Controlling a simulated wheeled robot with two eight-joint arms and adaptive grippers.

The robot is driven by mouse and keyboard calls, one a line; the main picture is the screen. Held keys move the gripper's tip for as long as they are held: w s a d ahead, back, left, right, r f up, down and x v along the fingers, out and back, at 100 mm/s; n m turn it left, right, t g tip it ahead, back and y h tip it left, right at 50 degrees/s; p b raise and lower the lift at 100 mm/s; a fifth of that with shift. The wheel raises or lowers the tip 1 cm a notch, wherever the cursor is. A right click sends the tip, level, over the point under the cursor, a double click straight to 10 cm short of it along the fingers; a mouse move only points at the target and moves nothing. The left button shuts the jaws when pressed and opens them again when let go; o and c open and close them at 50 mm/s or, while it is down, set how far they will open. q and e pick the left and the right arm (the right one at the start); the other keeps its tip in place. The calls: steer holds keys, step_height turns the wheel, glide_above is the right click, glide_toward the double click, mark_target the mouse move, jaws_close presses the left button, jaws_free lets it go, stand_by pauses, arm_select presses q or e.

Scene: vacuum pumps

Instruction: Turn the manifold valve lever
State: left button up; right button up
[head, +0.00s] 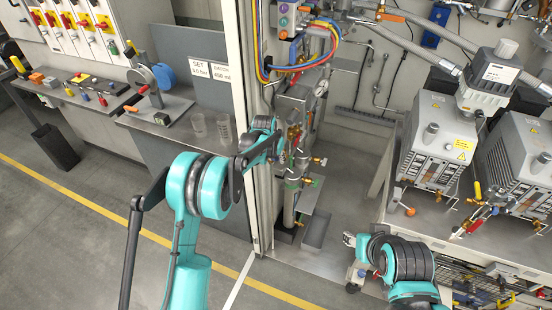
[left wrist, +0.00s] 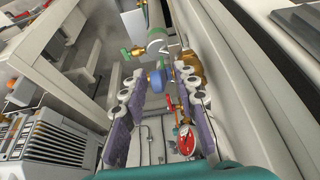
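The manifold (head: 291,190) is an upright pipe assembly with brass fittings and small red and green handles, inside the tall cabinet frame. My left gripper (head: 284,150) is at its upper part, partly hiding it. In the left wrist view, the left gripper (left wrist: 160,85) is open, its fingers on either side of a blue round part (left wrist: 157,79) and brass fittings. A red lever (left wrist: 170,103) shows between the fingers; a green handle (left wrist: 127,53) lies beyond the left finger. Contact cannot be told. My right gripper (head: 350,258) is low, right of the manifold; its fingers are unclear.
Grey pumps (head: 438,140) stand on a bench at right. Coloured hoses (head: 315,60) hang above the manifold. A cabinet post (head: 252,110) stands just left of it. The floor in front is clear.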

arm_select(q)
steer(key=shift+f, duration=0.1)
jaws_close()
steer(key=shift+w, duration=0.1)
steer(key=shift+w+d+r+g+p, duration=0.2)
steer(key=shift+w+r+g+p, duration=0.2)
steer(key=shift+g, duration=0.2)
steer(key=shift+w+r+g+y, duration=0.15)
steer(key=shift+w+g+y, duration=0.15)
steer(key=shift+g+y, duration=0.3)
jaws_free()
steer(key=shift+r, duration=0.1)
